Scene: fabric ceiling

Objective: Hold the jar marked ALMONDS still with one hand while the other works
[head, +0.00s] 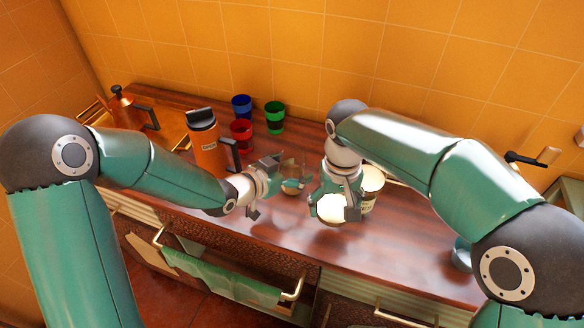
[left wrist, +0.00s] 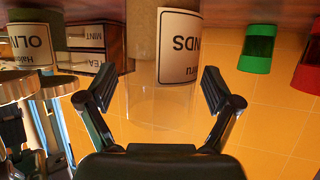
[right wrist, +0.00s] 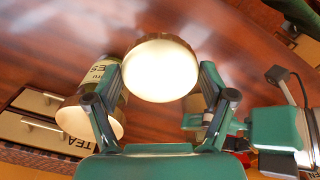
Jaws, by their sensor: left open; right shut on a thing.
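The ALMONDS jar (head: 293,170) is clear glass and stands on the counter near the middle. In the left wrist view its label (left wrist: 178,45), ending in "NDS", shows upside down. Its top looks uncovered. My left gripper (head: 272,187) is open beside the jar. In the left wrist view its fingers are apart on either side of the jar's clear upper part, with gaps showing. My right gripper (head: 334,212) is to the right of the jar, shut on a round, pale-topped lid (right wrist: 160,72) with a brass-coloured rim, held apart from the jar.
A lidded, labelled jar (head: 371,186) stands close behind my right gripper. Drawer boxes marked TEA and MINT (left wrist: 98,58) are near it. An orange flask (head: 207,150) and blue, red and green cups (head: 275,117) stand left and behind.

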